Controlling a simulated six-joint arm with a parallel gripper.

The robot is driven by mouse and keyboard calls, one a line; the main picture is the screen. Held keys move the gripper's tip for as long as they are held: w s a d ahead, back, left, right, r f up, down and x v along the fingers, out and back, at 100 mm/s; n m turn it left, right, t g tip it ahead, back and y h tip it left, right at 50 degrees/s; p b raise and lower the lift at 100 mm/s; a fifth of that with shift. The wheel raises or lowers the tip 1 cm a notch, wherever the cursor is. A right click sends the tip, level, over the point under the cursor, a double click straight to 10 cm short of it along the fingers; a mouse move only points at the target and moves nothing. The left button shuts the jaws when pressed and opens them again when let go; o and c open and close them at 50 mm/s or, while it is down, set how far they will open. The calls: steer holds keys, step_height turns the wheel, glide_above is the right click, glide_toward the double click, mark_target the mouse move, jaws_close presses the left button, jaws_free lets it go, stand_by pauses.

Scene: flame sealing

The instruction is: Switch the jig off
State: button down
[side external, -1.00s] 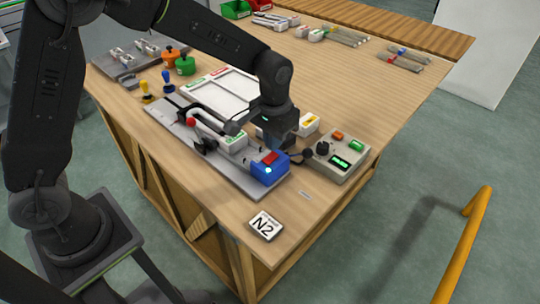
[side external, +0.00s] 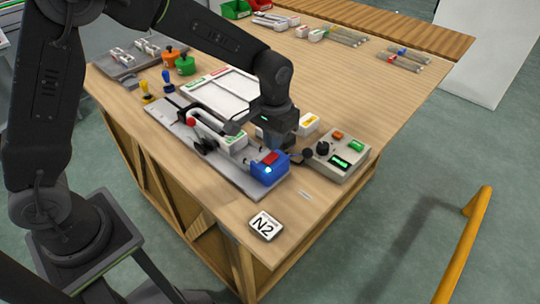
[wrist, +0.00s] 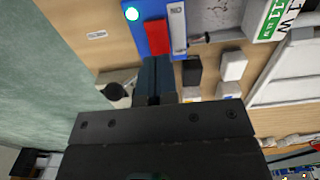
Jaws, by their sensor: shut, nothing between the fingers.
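The jig is a grey base plate (side external: 218,172) with a blue switch box (side external: 265,176) at its near end. The box carries a red rocker switch (side external: 270,158) and a glowing light. In the wrist view the red switch (wrist: 152,36) and the lit lamp (wrist: 132,13) show on the blue box (wrist: 176,32). My gripper (side external: 281,148) is low beside the box, just behind the red switch. In the wrist view its shut fingers (wrist: 155,75) end just below the red switch, with nothing between them. Whether they touch the box is unclear.
A grey control box (side external: 338,163) with a knob, buttons and green display stands close on the right. A white-and-green block (side external: 234,143) and a red-knobbed clamp (side external: 191,122) are on the plate. An N2 sign (side external: 265,225) lies in front. The front right table is mostly clear.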

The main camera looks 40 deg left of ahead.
mark_target(273, 154)
steer(key=shift+f, duration=1.3)
stand_by(0.9)
steer(key=shift+r, duration=3.5)
steer(key=shift+s+a+r, duration=0.1)
steer(key=shift+s+r, duration=0.05)
steer(key=shift+r, duration=0.1)
steer(key=s+a+r+t, duration=0.3)
steer(key=s+a+r, duration=0.2)
steer(key=s+r, duration=0.4)
steer(key=s+a+t, duration=0.2)
steer(key=s+a, duration=0.1)
steer(key=s, duration=0.9)
steer(key=shift+s+a+r+t, duration=0.25)
steer(key=shift+a+r+t, duration=0.05)
steer(key=shift+r, duration=0.15)
